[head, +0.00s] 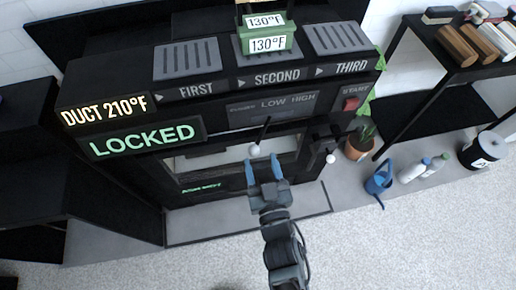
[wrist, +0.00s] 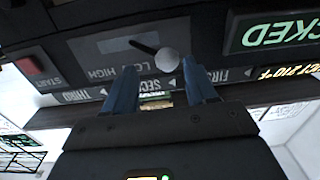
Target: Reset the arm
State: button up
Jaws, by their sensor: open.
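My gripper (head: 266,170) is open in the head view, its two blue fingers pointing toward the front of a black machine (head: 215,110). A white-knobbed lever (head: 254,151) shows just beyond the fingertips. In the wrist view my gripper (wrist: 160,85) has its fingers apart, with the white knob (wrist: 167,60) seen between and beyond them. Nothing is held. I cannot tell whether a finger touches the knob. The machine's panel shows "LOW HIGH" (head: 287,103), a green "LOCKED" sign (head: 145,139) and "DUCT 210°F" (head: 104,108).
A green box reading 130°F (head: 267,43) stands on the SECOND pad. A red START switch (head: 351,104) and another white-knobbed lever (head: 330,158) are at the right. A potted plant (head: 359,147), blue watering can (head: 379,181) and bottles (head: 414,171) stand right. The pale floor in front is clear.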

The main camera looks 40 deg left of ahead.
jog(key=shift+s+d, duration=0.2)
jog(key=shift+d, duration=0.2)
jog(key=s+d+r+m+t+h, duration=0.2)
jog(key=s+d+m+h, duration=0.3)
jog(key=d, duration=0.8)
jog(key=s+d+r+m+t+h, duration=0.1)
jog(key=s+d+r+t+h, duration=0.15)
jog(key=s+d, duration=0.7)
jog(key=s+d+r+m+h, duration=0.2)
jog(key=s+d+r+h, duration=0.1)
jog(key=d+r, duration=0.5)
jog(key=s+d+r+m+g+h+p, duration=0.1)
jog(key=s+d+r+m+h, duration=0.1)
jog(key=s+d+r, duration=0.4)
notch_tip(320, 180, up, 3)
jog(key=shift+s+d+f+h, duration=0.15)
jog(key=shift+s+d+h, duration=0.15)
jog(key=shift+d+h, duration=0.5)
